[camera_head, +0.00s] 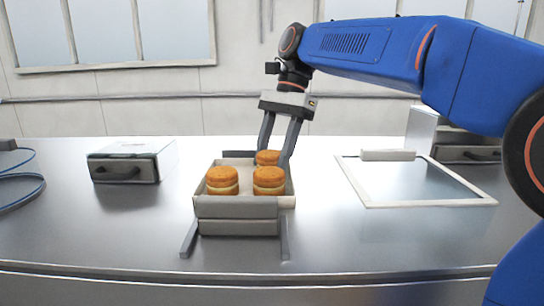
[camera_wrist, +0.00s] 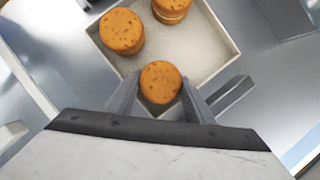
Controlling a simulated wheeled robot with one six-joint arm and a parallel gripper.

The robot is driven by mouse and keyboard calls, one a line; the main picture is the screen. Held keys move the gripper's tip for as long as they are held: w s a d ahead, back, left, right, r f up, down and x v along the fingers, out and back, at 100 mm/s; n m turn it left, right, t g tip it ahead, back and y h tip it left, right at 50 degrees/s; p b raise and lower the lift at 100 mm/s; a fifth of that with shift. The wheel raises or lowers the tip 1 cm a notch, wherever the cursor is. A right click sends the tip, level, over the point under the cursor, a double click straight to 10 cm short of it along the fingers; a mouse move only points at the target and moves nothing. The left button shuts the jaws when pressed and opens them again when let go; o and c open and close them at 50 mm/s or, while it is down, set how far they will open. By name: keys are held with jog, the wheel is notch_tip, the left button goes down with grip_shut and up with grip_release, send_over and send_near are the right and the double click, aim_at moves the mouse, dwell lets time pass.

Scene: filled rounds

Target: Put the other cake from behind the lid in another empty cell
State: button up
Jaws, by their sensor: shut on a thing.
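The shallow pale tray (camera_head: 291,200) stands mid-table with a grey front wall. Two cream-filled orange-brown cakes sit in it, a left one (camera_head: 222,182) and a right one (camera_head: 269,182). A third cake (camera_head: 267,157) is at the tray's back right, partly hidden by the right one. My gripper (camera_head: 275,155) reaches down there, shut on this third cake. In the wrist view the held cake (camera_wrist: 160,82) is between the fingers at the tray's edge, and the other two (camera_wrist: 122,31) lie beyond it. I cannot tell whether it touches the tray floor. Cell dividers are not visible.
A flat pale-framed panel (camera_head: 458,204) with a bar along its back edge lies to the right. A grey box with a handle (camera_head: 124,165) stands at left, another (camera_head: 468,153) at back right. Blue cable (camera_head: 22,198) lies far left. The table between is clear.

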jog(key=shift+f, duration=0.1)
jog(key=o, duration=0.5)
jog(key=shift+c, duration=0.2)
jog(key=v, duration=0.7)
jog(key=shift+r, duration=0.35)
jog(key=shift+d, duration=0.1)
